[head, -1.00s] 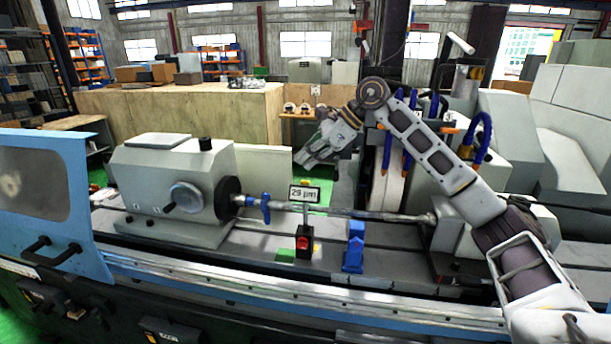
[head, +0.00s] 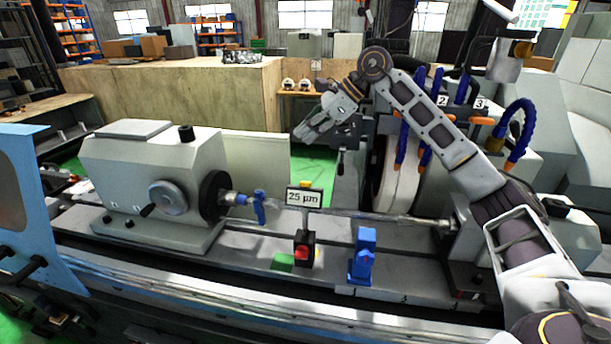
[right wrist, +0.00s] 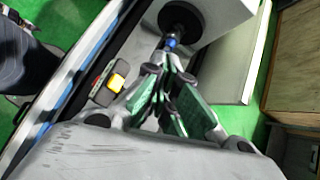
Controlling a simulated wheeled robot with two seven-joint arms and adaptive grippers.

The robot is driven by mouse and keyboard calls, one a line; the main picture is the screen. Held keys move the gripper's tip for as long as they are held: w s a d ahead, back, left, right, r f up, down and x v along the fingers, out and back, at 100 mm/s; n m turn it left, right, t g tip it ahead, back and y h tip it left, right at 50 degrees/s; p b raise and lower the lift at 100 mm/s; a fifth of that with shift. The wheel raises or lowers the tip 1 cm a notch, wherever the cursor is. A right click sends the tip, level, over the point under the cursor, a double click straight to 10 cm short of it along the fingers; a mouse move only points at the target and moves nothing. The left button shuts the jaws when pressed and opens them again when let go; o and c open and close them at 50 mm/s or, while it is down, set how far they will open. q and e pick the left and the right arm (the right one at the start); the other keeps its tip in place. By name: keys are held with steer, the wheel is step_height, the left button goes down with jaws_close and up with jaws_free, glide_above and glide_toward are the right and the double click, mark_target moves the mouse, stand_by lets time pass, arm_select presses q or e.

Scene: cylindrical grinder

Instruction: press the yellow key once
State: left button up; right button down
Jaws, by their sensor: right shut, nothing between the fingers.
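The yellow key (head: 305,184) shows as a small yellow piece just above the display (head: 304,198), which reads 25 µm. In the right wrist view the yellow key (right wrist: 117,81) is a bright square on a dark unit, left of the fingers. Below the display stands a small dark gauge box with a red front (head: 304,251). My right gripper (head: 304,134) is shut and empty, above and behind the display and apart from the key. It also shows in the right wrist view (right wrist: 165,80), fingers together. My left gripper is out of view.
The grey headstock (head: 150,180) with its chuck stands left, and a shaft (head: 375,217) runs right from it. A blue stand (head: 363,258) is right of the gauge. The grinding wheel (head: 398,187) and blue hoses are behind my right arm. A blue door (head: 22,215) is at left.

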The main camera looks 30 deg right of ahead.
mark_target(305, 184)
steer(key=shift+s+a+f+b, duration=0.35)
steer(key=shift+s+f+b, duration=0.1)
steer(key=shift+f+b, duration=0.75)
steer(key=shift+s+a+f+b, duration=0.4)
steer(key=shift+f+b, duration=0.45)
steer(key=shift+f, duration=0.6)
steer(key=shift+s+a+f+b, duration=0.25)
steer(key=shift+s+f+b, duration=0.25)
steer(key=shift+f+b, duration=0.7)
steer(key=shift+f, duration=0.3)
steer(key=shift+s+a+f, duration=0.1)
steer(key=shift+s+f, duration=0.05)
steer(key=shift+f, duration=0.05)
steer(key=shift+s+a+f+b, duration=0.15)
steer(key=shift+f+b, duration=0.25)
steer(key=shift+b, duration=0.25)
stand_by(0.8)
steer(key=shift+r, duration=0.15)
steer(key=shift+w+d+r+p, duration=0.2)
steer(key=shift+w+r+p, duration=0.1)
steer(key=shift+r+p, duration=0.45)
